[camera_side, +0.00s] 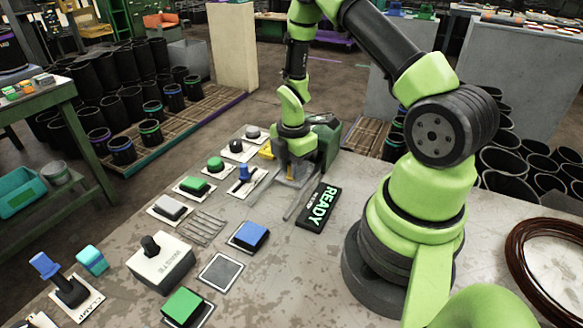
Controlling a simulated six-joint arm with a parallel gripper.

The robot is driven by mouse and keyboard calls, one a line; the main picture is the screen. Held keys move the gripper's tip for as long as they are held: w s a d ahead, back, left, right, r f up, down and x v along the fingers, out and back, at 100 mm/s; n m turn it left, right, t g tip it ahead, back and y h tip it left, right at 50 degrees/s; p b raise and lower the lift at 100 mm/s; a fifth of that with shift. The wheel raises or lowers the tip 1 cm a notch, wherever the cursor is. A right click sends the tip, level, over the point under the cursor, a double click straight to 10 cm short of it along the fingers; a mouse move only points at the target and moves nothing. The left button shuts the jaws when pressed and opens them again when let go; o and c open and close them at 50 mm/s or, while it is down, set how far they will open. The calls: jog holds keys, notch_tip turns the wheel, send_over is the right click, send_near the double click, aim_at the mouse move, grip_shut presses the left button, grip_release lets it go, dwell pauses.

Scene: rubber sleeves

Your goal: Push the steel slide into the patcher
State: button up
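The patcher appears to be the dark green machine (326,130) on the table, partly hidden behind my gripper. Pale steel rails (297,203) run from it toward the front of the table; they seem to belong to the steel slide, whose body I cannot make out clearly. My gripper (290,172) points down at the front of the machine, over the rails. Its fingers are small and blend with the grey metal, so I cannot tell whether they are apart or touch the slide.
A black sign reading READY (319,207) lies right of the rails. Left of them stand a blue-topped lever (244,172), green buttons (194,185) and a blue block (249,236).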

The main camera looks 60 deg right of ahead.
jog(key=shift+o, duration=0.9)
jog(key=shift+a, duration=0.1)
notch_tip(320, 180, up, 10)
jog(key=a+r+m+t, duration=0.2)
jog(key=a+r+m, duration=0.3)
jog(key=r, duration=0.4)
jog(key=s+a+r+m+t+y, duration=0.2)
jog(key=s+a+r+m+t, duration=0.3)
jog(key=s+a+r+m, duration=0.5)
jog(key=s+m, duration=0.1)
jog(key=m, duration=0.1)
jog(key=shift+s+a+r+m, duration=0.15)
jog(key=shift+a+r+m, duration=0.15)
jog(key=shift+a+r, duration=0.1)
